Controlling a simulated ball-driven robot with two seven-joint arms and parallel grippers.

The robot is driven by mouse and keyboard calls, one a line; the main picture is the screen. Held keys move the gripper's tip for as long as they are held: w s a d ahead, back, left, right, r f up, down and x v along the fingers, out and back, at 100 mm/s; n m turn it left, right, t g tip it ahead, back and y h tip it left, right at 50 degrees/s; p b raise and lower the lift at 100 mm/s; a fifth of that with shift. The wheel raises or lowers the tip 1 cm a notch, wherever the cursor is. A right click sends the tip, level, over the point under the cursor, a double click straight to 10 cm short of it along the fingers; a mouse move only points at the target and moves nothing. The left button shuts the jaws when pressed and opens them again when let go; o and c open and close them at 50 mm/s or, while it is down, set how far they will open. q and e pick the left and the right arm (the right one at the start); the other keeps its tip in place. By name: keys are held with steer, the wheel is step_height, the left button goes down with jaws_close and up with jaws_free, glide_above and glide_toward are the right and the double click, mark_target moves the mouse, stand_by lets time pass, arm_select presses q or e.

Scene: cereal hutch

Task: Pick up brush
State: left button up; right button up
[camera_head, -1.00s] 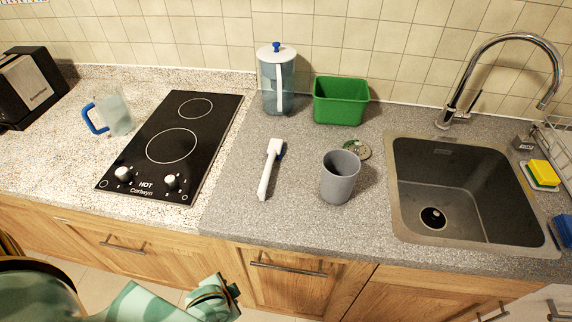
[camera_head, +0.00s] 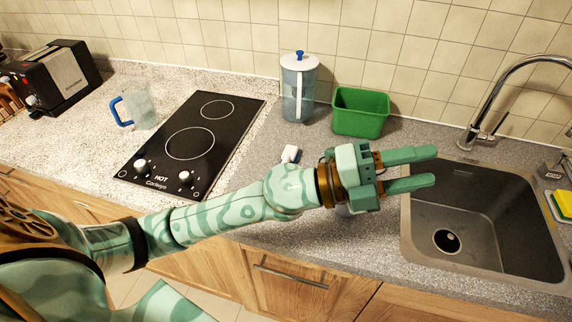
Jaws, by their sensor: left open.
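The brush lies on the grey speckled counter. Only its white head (camera_head: 290,153) shows, just above my left forearm, which hides the handle. My left gripper (camera_head: 435,167) reaches across the counter from the left, past the brush to its right. Its two green fingers are apart and empty, pointing right near the left rim of the sink. My right gripper is not in view.
The black hob (camera_head: 190,145) and a blue-handled clear jug (camera_head: 137,108) are left. The sink (camera_head: 480,215) and tap (camera_head: 480,130) are right. My arm hides the grey cup's spot.

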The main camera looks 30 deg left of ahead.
arm_select(q)
steer(key=a+f+m+g+y, duration=0.5)
steer(key=f+m+g+y, duration=0.4)
steer(key=f+g, duration=0.15)
steer(key=w+a+n+y, duration=0.25)
steer(key=a+y, duration=0.25)
steer(key=a, duration=0.6)
steer(key=w+a+n+y, duration=0.1)
steer(key=a+n+y, duration=0.35)
steer(key=a, duration=0.65)
steer(key=shift+m+y, duration=0.35)
steer(key=shift+m, duration=0.05)
steer(key=f, duration=0.3)
steer(key=f+b, duration=0.1)
steer(key=f, duration=0.6)
steer(key=shift+w+a+f+b, duration=0.1)
steer(key=shift+a+b, duration=0.15)
steer(key=shift+b, duration=0.1)
step_height(320, 180, down, 6)
steer(key=shift+d+f+b, duration=0.1)
steer(key=shift+d+b, duration=0.05)
steer(key=shift+b, duration=0.4)
jaws_close()
